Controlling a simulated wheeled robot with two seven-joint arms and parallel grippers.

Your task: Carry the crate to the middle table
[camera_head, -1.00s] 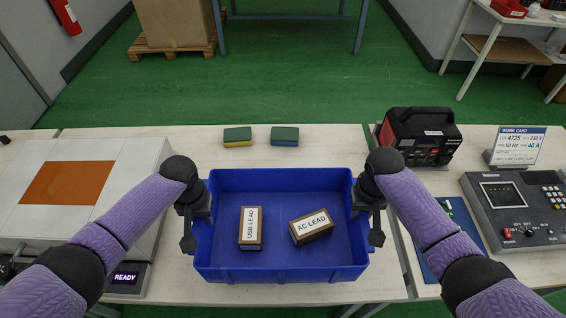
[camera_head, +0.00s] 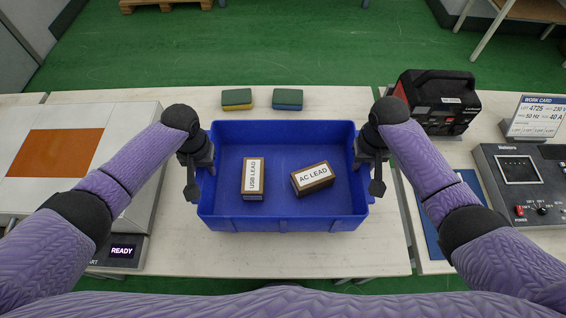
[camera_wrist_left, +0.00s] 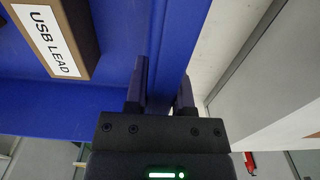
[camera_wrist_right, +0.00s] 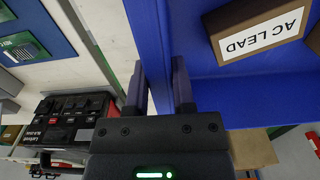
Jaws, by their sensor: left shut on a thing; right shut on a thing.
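The blue crate (camera_head: 284,223) is in the middle of the head view, over the white table. A box labelled USB LEAD (camera_head: 253,179) and a box labelled AC LEAD (camera_head: 312,178) lie inside it. My left gripper (camera_head: 203,160) is shut on the crate's left wall; the left wrist view shows its fingers (camera_wrist_left: 160,85) on either side of the rim. My right gripper (camera_head: 362,158) is shut on the right wall, with its fingers (camera_wrist_right: 158,88) around the rim in the right wrist view. I cannot tell whether the crate's underside touches the table.
Two sponges (camera_head: 262,99) lie behind the crate. A grey unit with an orange panel (camera_head: 55,153) is at the left. A black and red machine (camera_head: 438,101), a work card (camera_head: 538,117) and a control panel (camera_head: 530,180) are at the right. Green floor (camera_head: 280,50) lies beyond.

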